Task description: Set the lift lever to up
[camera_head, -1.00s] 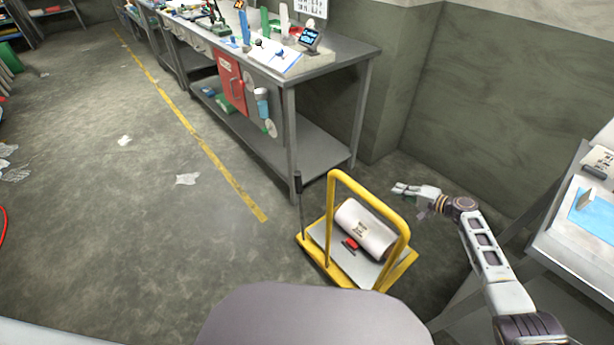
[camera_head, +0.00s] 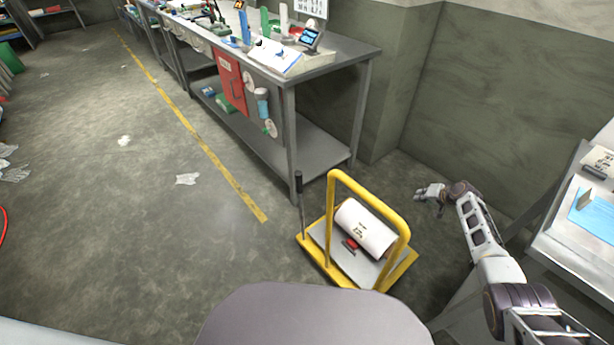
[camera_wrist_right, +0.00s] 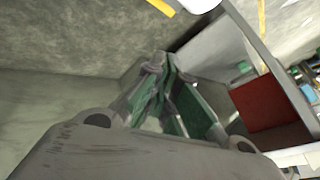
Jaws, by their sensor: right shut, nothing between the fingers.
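A thin upright lever with a black grip (camera_head: 299,192) stands at the left corner of the yellow cart (camera_head: 332,240). I take it for the lift lever; it looks almost vertical, and no up mark on it can be read. My right gripper (camera_head: 420,192) is beyond the cart's right side, well apart from the lever. It is shut and empty. In the right wrist view its fingers (camera_wrist_right: 165,75) show with green inner pads, and the lever does not show clearly. My left gripper is not in view.
A white roll (camera_head: 365,228) and a small red item (camera_head: 350,245) lie on the cart's deck. A grey workbench (camera_head: 345,62) stands behind the cart. A side table (camera_head: 575,240) is at the right. The floor left of the cart is mostly open.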

